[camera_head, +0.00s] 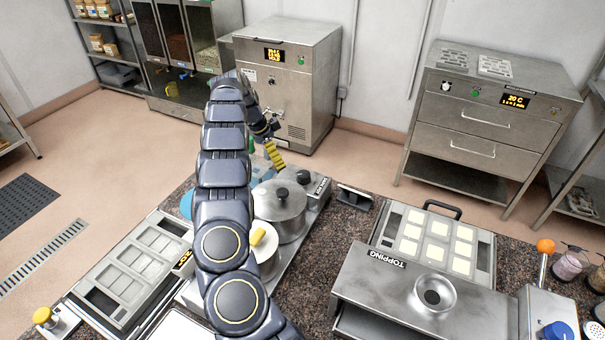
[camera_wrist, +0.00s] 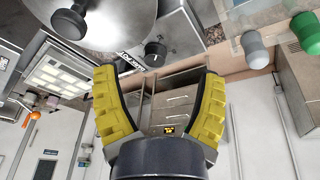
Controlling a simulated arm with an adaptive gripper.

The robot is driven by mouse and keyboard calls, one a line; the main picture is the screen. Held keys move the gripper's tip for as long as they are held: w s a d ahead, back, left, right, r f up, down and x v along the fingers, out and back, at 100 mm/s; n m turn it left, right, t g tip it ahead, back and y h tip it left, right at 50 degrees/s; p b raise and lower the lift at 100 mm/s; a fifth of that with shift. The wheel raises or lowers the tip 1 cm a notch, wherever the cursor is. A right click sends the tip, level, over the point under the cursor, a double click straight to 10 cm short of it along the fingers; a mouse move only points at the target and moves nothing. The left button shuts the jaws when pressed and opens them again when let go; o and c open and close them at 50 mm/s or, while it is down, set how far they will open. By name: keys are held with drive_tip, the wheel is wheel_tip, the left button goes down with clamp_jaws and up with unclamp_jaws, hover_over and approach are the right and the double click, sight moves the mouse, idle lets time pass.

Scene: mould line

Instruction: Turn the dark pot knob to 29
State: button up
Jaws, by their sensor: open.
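The dark pot knob (camera_head: 303,177) is a small black knob on the steel block at the right end of the pot station. Its label plate (camera_head: 320,186) is beside it. In the wrist view the knob (camera_wrist: 155,52) shows beyond my fingertips, beside the label (camera_wrist: 130,62); its scale and setting are too small to read. The lidded steel pot (camera_head: 279,212) stands in front of it. My gripper (camera_head: 274,158) has yellow ribbed fingers and is behind the pot, left of the knob. In the wrist view my gripper (camera_wrist: 153,78) is open and empty, apart from the knob.
The pot's black lid handle (camera_head: 282,193) stands up close to my fingers. A second pot (camera_head: 265,240) with a yellow handle is partly hidden by my arm. A small dark stand (camera_head: 354,197) is right of the knob. The topping station (camera_head: 395,290) is farther right.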

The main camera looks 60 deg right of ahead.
sight(303, 174)
drive_tip(key=s+d, duration=0.1)
drive_tip(key=s+d+f+m, duration=0.1)
drive_tip(key=s+d+m+g, duration=0.1)
drive_tip(key=shift+s+d+f, duration=0.3)
drive_tip(key=shift+s+f, duration=0.05)
drive_tip(key=shift+f, duration=0.05)
drive_tip(key=shift+h, duration=0.3)
drive_tip(key=x, duration=0.7)
drive_tip(key=shift+f, duration=0.25)
drive_tip(key=c, duration=1.1)
